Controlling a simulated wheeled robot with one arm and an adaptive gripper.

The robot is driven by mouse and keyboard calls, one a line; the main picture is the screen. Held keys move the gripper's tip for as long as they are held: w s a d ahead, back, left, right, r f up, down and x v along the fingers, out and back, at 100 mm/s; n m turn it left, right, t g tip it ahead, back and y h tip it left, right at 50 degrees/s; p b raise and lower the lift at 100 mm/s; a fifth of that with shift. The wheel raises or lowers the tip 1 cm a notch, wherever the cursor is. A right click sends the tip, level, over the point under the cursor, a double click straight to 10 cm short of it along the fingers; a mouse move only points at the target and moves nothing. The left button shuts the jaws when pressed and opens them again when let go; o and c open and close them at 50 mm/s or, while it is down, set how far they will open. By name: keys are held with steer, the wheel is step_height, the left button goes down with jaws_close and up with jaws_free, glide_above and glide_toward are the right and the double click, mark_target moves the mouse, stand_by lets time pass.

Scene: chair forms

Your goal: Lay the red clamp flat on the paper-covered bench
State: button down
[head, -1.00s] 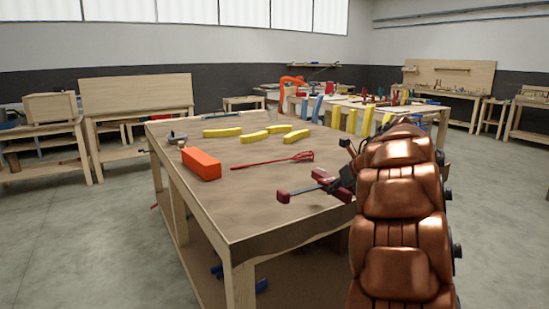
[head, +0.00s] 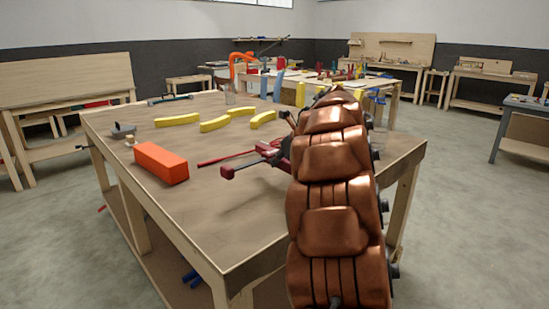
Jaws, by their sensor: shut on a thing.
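My gripper (head: 284,146) is at the end of my copper-coloured arm, mostly hidden behind it. It is shut on a dark red clamp (head: 229,172) with a thin dark bar. The held clamp points left and is above the bench, with a soft shadow below it. The bench (head: 215,220) has a brown, paper-like top and stands in front of me. Another long red clamp (head: 222,159) lies on the bench behind the held one, its right part hidden by it.
An orange block (head: 160,163) lies on the bench's left side. A small grey tool (head: 123,130) is at the left edge. The bench's front part is bare.

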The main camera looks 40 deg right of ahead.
steer(key=shift+w+a, duration=0.1)
steer(key=shift+w, duration=0.1)
steer(key=shift+f, duration=0.15)
steer(key=shift+s+f+b, duration=0.1)
steer(key=shift+f+b, duration=2.95)
steer(key=shift+f, duration=1.1)
steer(key=c, duration=1.2)
jaws_free()
steer(key=shift+c, duration=0.2)
steer(key=o, duration=0.6)
steer(key=shift+c, duration=0.2)
